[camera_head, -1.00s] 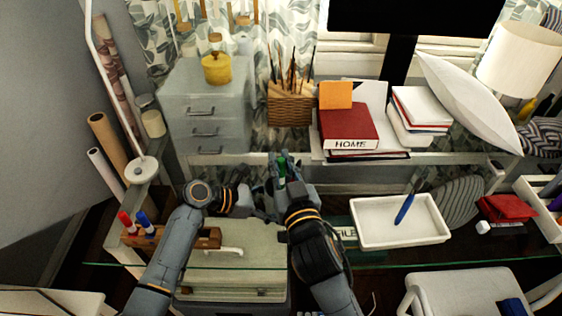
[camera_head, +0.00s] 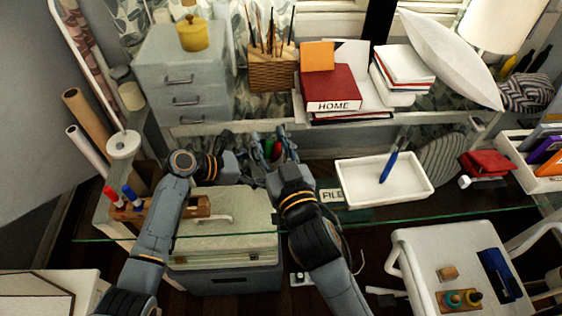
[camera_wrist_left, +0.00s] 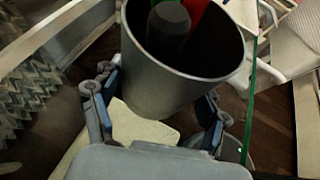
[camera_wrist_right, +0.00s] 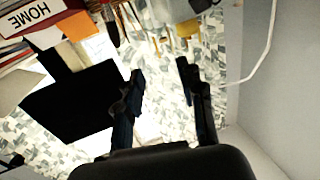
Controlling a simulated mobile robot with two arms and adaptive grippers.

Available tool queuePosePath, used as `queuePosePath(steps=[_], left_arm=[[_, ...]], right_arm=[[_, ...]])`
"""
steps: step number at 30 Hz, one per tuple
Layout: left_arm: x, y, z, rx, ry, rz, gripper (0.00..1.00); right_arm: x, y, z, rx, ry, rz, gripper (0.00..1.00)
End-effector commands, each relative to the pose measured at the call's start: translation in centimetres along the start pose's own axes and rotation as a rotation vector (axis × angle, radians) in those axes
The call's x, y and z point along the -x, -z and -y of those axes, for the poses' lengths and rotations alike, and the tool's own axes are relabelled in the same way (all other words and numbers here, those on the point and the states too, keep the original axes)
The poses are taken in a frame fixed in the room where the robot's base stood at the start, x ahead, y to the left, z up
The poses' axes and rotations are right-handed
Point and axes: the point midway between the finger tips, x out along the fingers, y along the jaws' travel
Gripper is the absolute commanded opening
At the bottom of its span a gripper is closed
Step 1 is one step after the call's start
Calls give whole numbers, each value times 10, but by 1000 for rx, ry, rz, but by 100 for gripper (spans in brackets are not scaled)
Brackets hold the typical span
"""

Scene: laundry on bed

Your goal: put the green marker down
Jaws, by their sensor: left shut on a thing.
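My left gripper (camera_wrist_left: 158,95) is shut on a grey cup (camera_wrist_left: 165,75) in the left wrist view. Inside the cup are a dark-tipped marker (camera_wrist_left: 168,22), a red marker (camera_wrist_left: 197,14) and a sliver of green.
A wooden holder (camera_head: 160,210) with red and blue markers is at the left. A white tray (camera_head: 385,193) with a blue pen lies at right. A glass edge runs across. A shelf with drawers (camera_head: 185,75), brush basket (camera_head: 272,76) and books (camera_head: 331,90) stands behind.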

Motion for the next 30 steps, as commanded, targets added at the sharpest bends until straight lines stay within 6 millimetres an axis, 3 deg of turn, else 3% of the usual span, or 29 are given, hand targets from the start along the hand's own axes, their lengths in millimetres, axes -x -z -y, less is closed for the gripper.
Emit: queuePosePath(steps=[6,12,29,30], left_arm=[[0,2,1,1,2,-4,57],[0,2,1,1,3,-4,57],[0,2,1,1,2,-4,56],[0,2,1,1,2,-4,82]], right_arm=[[44,-1,0,-2,0,3,39],[68,-1,0,0,0,2,39],[76,0,0,0,0,-1,39],[76,0,0,0,0,-1,39]])
